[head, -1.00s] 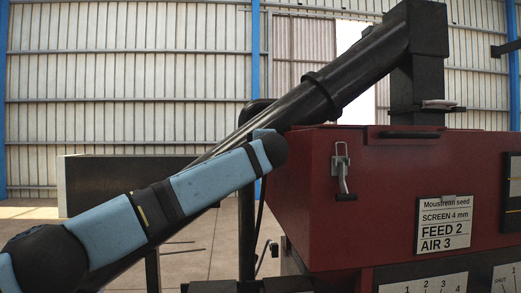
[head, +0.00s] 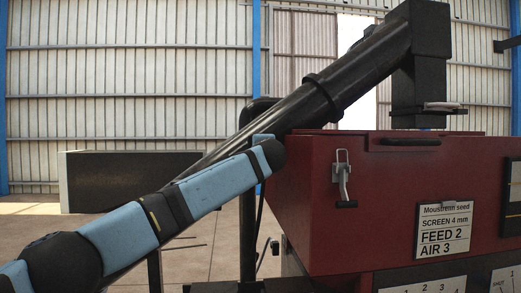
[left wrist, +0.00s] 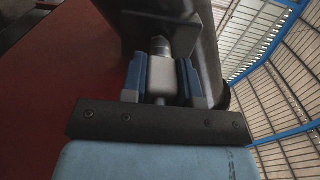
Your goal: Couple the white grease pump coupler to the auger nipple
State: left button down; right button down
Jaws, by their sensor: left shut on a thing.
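In the left wrist view my left gripper (left wrist: 163,84) is shut on the white coupler (left wrist: 162,76), a pale block between its two blue-grey fingers. A short silvery cylinder (left wrist: 159,46) continues straight from the coupler's far end towards a dark plate by the black auger tube (left wrist: 203,45). I cannot tell whether it is the nipple or the coupler's nose, nor whether the coupler is seated. In the head view the auger tube (head: 300,108) rises diagonally to the right. My left arm reaches along its lower side, and its gripper is hidden there. My right gripper is not in view.
The red machine housing (head: 320,215), with a latch (head: 342,180) and a settings label (head: 444,229), stands right of my left arm. A dark upright post (head: 248,225) stands below the arm's end. A dark low block (head: 130,182) stands at the back left.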

pick_arm(q)
jog(key=c, duration=0.8)
grip_release()
jog(key=shift+s+f, duration=0.1)
jog(key=s+b, duration=0.2)
jog(key=s, duration=0.2)
jog(key=s+b, duration=0.2)
jog(key=s, duration=0.3)
jog(key=s+d+b, duration=0.1)
jog(key=s, duration=0.3)
jog(key=shift+s+b, duration=0.35)
jog(key=shift+b, duration=0.05)
